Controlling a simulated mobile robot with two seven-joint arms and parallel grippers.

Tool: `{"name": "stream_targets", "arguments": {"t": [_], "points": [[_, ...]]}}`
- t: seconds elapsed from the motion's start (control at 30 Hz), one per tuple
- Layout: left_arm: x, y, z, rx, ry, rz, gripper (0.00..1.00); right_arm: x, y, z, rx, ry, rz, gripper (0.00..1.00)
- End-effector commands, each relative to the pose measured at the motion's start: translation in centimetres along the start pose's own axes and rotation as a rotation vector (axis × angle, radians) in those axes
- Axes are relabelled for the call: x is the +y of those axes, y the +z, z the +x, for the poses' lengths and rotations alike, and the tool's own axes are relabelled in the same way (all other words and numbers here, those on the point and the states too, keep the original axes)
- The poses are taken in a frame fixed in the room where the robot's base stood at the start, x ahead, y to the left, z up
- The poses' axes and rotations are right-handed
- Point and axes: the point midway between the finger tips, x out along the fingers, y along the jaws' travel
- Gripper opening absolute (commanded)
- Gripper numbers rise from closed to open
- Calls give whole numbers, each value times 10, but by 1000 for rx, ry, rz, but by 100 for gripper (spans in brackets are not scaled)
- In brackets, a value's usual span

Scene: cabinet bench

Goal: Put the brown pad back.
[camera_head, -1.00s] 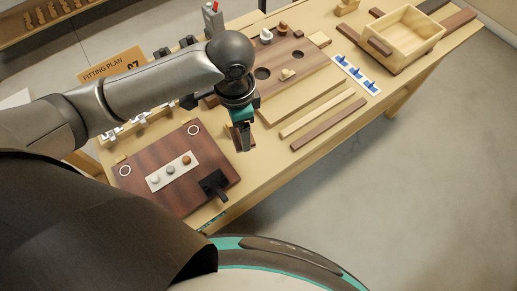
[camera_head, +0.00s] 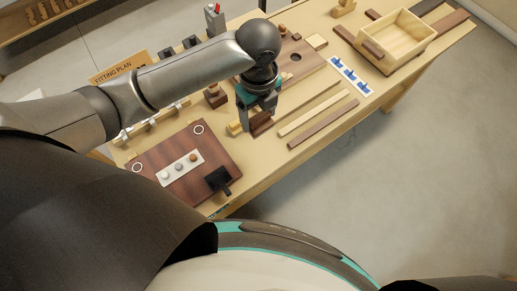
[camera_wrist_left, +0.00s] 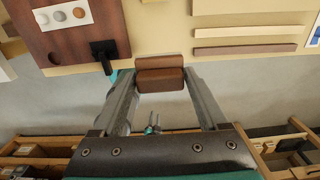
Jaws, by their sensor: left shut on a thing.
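The brown pad (camera_wrist_left: 160,80) is a small reddish-brown block between the fingertips of my left gripper (camera_wrist_left: 158,82) in the left wrist view. My left gripper is shut on it. In the head view the pad (camera_head: 262,123) shows at the tips of my left gripper (camera_head: 256,120), over the front part of the bench, between the dark red-brown board (camera_head: 205,185) and the long strips. Whether the pad touches the bench top cannot be told.
The dark board carries a white strip with round buttons and a black handle (camera_head: 218,179). A pale strip (camera_head: 313,117) and a brown strip (camera_head: 323,124) lie to the right. A white card with blue clips (camera_head: 351,75) and a wooden box (camera_head: 398,45) are farther right. A knobbed brown block (camera_head: 215,95) stands behind.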

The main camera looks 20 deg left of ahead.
Motion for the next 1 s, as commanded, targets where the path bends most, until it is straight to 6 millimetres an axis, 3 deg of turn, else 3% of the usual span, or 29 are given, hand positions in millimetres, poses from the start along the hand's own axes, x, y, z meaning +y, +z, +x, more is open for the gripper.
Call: {"name": "stream_targets", "arguments": {"t": [0.1,0.43,1.0], "points": [[2,-2,35,4,7,-2,1,0,0,7,1,0,0,35],[2,-1,121,3,4,-3,1,0,1,24,2,1,0,35],[2,-1,185,1,2,-2,1,0,3,39,1,0,-1,35]]}}
